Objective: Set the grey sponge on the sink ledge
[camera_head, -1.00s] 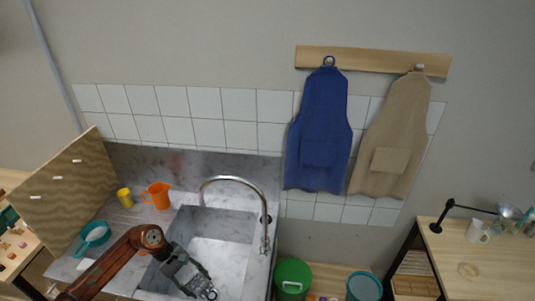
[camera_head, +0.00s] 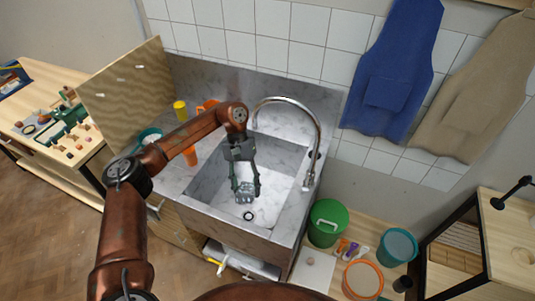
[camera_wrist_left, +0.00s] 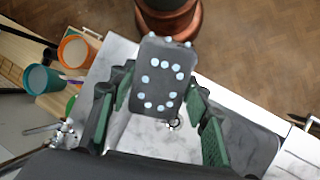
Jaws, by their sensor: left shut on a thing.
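My left gripper (camera_head: 245,190) reaches over the sink basin (camera_head: 213,185) from the left, pointing down. It is shut on the grey sponge (camera_wrist_left: 162,75), a dark grey block with pale dots between the green finger pads in the left wrist view. In the head view the sponge is too small and too covered by the fingers to make out clearly. The marble sink ledge (camera_head: 172,182) runs beside the basin, partly behind my arm. I cannot tell how high the sponge is above the basin floor. My right gripper is out of view.
The curved tap (camera_head: 318,130) stands right of my gripper. A green bucket (camera_head: 328,222) is below, right of the sink.

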